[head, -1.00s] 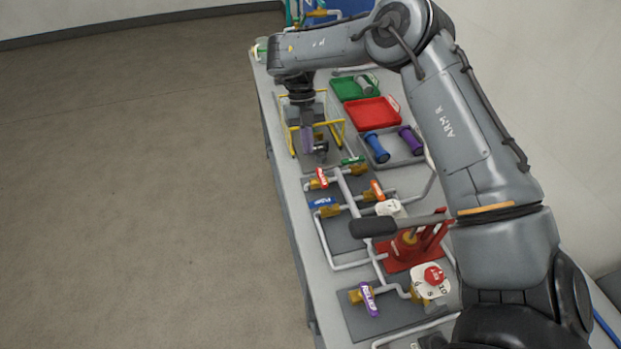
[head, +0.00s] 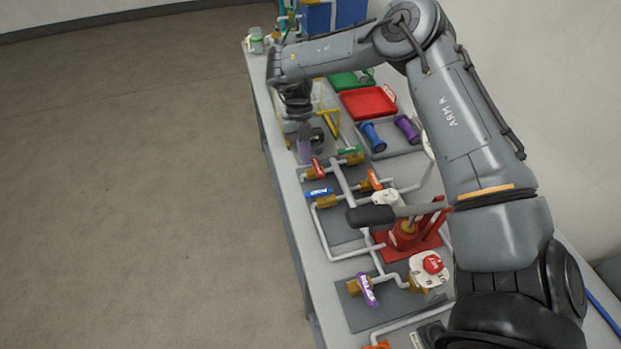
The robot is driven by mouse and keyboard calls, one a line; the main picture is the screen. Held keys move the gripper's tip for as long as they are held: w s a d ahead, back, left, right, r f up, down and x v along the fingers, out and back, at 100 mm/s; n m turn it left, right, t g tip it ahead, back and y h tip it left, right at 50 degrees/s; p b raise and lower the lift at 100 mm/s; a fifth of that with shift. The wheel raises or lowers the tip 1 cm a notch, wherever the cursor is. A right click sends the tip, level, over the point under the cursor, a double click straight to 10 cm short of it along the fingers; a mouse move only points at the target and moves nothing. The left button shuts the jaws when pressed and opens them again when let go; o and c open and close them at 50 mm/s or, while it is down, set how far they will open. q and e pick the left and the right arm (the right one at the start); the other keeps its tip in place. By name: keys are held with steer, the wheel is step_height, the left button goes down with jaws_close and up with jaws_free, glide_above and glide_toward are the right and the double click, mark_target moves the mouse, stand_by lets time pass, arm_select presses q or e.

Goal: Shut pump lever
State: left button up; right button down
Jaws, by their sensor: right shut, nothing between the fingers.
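My right gripper (head: 318,136) is shut and empty. It is down at the yellow frame (head: 331,122), beside a purple lever (head: 305,151); I cannot tell whether they touch. My wrist hides part of the frame. A red hand pump (head: 408,238) with a long black-gripped handle (head: 371,216) stands nearer, its handle sticking out to the left. Another purple lever (head: 367,290) with a white label sits on a brass valve at the near end. The labels are too small to read, so I cannot tell which lever is named pump. My left gripper is not in view.
Red (head: 318,169), blue (head: 319,193), orange (head: 374,180) and green (head: 348,150) valve levers sit on white pipes close to the gripper. A red tray (head: 368,103) and blue and purple cylinders stand right. The floor left of the bench is clear.

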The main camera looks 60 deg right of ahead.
mark_target(318, 195)
steer(key=s+a+f, duration=0.3)
steer(key=a, duration=0.1)
steer(key=shift+s+f, duration=0.25)
steer(key=shift+s, duration=0.15)
steer(key=shift+d, duration=0.1)
